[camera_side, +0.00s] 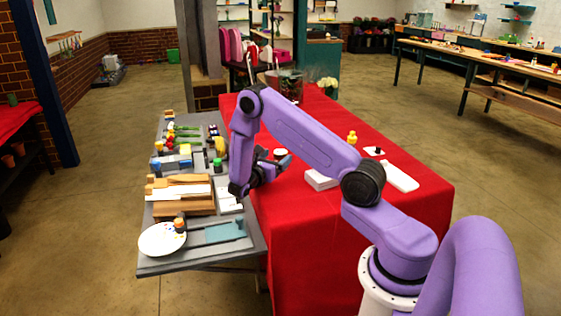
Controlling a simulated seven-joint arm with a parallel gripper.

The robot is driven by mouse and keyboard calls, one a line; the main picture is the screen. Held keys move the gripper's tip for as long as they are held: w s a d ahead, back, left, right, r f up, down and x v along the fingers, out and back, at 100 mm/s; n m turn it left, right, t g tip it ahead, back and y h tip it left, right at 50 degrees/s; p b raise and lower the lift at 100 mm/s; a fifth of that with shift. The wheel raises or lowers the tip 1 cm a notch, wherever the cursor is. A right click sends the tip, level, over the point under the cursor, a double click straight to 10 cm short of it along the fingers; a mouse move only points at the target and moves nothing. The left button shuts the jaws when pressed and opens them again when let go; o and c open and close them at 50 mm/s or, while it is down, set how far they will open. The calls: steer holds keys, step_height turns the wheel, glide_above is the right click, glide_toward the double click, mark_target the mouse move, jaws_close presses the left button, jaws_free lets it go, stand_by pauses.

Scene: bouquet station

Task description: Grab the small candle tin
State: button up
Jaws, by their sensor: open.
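A small round object with a pale top (280,152), which may be the small candle tin, stands on the red-covered table (310,235), just behind my gripper in the picture. My gripper (279,164) is low over the left side of the red table and is open. Its fingers overlap the front of the pale-topped object in this view. I cannot tell whether they touch it or reach around it. Nothing is visibly held.
A grey side table (205,258) at left holds a white plate (150,240), stacked wooden pieces (182,203) and several small items.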

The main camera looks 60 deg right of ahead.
mark_target(283, 153)
steer(key=d, duration=0.5)
steer(key=shift+s+f, duration=0.25)
steer(key=c, duration=1.1)
